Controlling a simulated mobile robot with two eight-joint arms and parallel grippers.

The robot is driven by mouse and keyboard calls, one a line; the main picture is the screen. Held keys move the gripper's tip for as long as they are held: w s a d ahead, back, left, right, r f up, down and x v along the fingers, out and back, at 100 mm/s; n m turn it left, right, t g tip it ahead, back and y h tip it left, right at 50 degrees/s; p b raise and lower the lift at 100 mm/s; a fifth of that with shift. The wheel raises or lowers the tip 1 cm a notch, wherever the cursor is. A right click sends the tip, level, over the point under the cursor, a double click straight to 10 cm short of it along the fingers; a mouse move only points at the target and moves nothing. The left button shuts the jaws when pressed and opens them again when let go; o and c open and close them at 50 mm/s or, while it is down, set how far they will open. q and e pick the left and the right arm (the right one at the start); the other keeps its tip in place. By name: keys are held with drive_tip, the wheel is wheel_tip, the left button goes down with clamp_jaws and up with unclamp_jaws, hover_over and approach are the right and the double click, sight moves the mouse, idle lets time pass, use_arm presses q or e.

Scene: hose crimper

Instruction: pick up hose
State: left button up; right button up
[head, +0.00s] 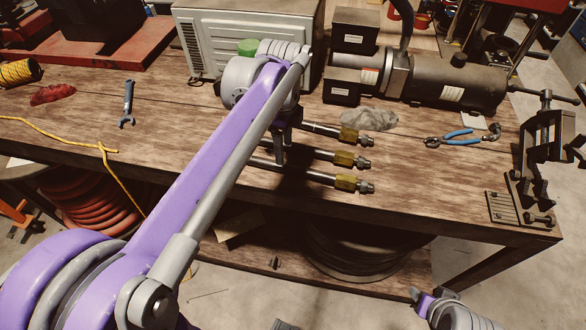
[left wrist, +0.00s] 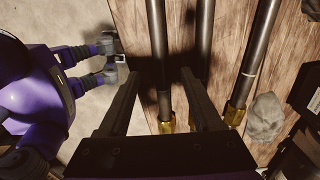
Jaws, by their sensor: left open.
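Three dark hoses with brass and steel end fittings lie side by side on the wooden workbench: the far hose (head: 320,129), the middle hose (head: 313,153) and the near hose (head: 312,176). My left gripper (head: 281,155) points down over them and hides their left parts. In the left wrist view, its fingers (left wrist: 158,78) are apart, with one hose (left wrist: 158,45) running between them. Its brass fitting (left wrist: 167,122) shows between the fingers; contact cannot be told. My right gripper (head: 430,298) is low at the right, off the bench, with fingers apart and empty.
A grey machine (head: 430,80) stands behind the hoses, with a crumpled grey rag (head: 370,119) before it. Blue-handled pliers (head: 460,135) and a vise (head: 548,135) are at the right. A blue wrench (head: 127,105) and yellow cord (head: 60,138) lie left.

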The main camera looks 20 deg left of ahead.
sight(284, 167)
use_arm(q)
drive_tip(key=shift+f, duration=0.8)
drive_tip(key=f, duration=0.5)
drive_tip(key=shift+a+f, duration=0.1)
drive_tip(key=shift+a, duration=0.2)
clamp_jaws()
